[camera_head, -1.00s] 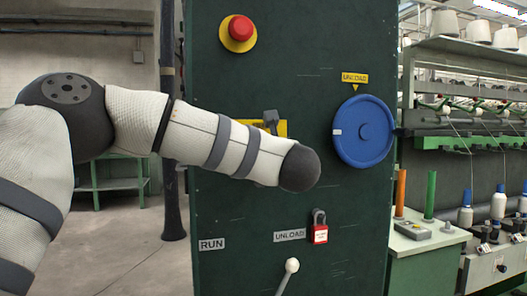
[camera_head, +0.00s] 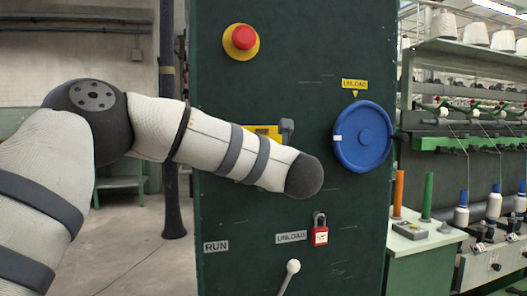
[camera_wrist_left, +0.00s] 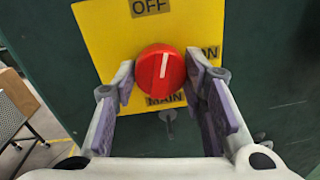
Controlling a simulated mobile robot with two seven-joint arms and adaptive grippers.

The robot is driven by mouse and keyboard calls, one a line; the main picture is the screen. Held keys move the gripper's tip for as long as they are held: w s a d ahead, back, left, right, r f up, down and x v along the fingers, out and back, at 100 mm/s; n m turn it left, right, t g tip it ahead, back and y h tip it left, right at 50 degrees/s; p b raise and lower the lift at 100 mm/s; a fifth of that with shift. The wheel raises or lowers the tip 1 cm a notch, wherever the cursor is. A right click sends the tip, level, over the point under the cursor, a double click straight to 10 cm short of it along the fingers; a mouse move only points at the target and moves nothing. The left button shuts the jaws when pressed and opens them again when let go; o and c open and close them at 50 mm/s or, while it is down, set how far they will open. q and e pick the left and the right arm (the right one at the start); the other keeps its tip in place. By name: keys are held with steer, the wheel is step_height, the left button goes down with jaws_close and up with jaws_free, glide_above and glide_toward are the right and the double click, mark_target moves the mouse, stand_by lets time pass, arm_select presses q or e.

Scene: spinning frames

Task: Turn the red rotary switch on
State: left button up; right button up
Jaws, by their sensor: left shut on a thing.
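The red rotary switch (camera_wrist_left: 161,70) sits on a yellow plate (camera_wrist_left: 103,27) in the left wrist view. Its white line points up toward the OFF label (camera_wrist_left: 151,6); an ON label (camera_wrist_left: 211,52) is at the right and a MAIN label is below. My left gripper (camera_wrist_left: 160,73) is closed around the knob, one finger on each side. In the head view the yellow plate (camera_head: 262,131) shows partly above my left arm, which hides the switch and most of the gripper. My right gripper is not in view.
The dark green panel (camera_head: 230,110) also carries a red push button (camera_head: 243,38), a blue handwheel (camera_head: 362,137), a red padlock (camera_head: 320,236) and a white-knobbed lever (camera_head: 292,267). A machine with spools (camera_head: 475,32) stands at the right.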

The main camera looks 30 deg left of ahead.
arm_select(q)
steer(key=m+g+p, duration=0.1)
steer(key=m+p, duration=0.1)
steer(key=m, duration=1.1)
steer(key=shift+r+m, duration=0.1)
steer(key=shift+m, duration=0.2)
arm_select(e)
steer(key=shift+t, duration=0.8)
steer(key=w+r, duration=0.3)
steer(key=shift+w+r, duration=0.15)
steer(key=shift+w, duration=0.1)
arm_select(q)
steer(key=o, duration=1.2)
steer(key=shift+c, duration=0.2)
steer(key=shift+d, duration=0.1)
